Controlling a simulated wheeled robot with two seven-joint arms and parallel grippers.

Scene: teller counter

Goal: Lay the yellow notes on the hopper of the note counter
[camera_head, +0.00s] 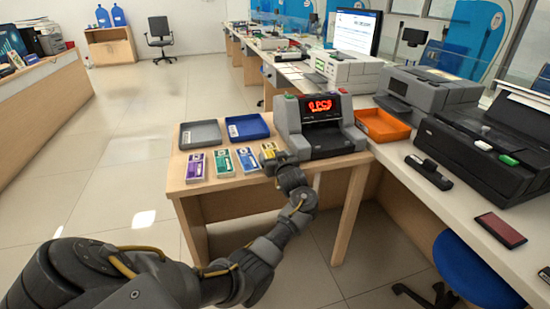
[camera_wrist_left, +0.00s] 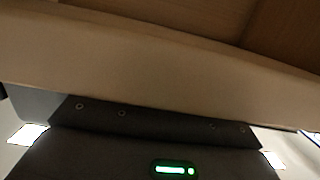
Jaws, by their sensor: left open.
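The yellow notes (camera_head: 269,148) lie at the right end of a row of note bundles on the small wooden table (camera_head: 178,183). My left gripper (camera_head: 273,160) is open at the table's front edge, right in front of the yellow notes and partly covering them. The grey note counter (camera_head: 331,146) stands behind and to the right, with a red "0 PCS" display and a dark hopper area. In the left wrist view, the table's pale edge (camera_wrist_left: 150,65) fills the upper part and the notes do not show. My right gripper is not in view.
Purple notes (camera_head: 195,167), green notes (camera_head: 224,163) and blue notes (camera_head: 247,159) lie left of the yellow ones. A grey tray (camera_head: 200,135) and a blue tray (camera_head: 247,128) sit behind them. An orange tray (camera_head: 382,125) is right of the counter.

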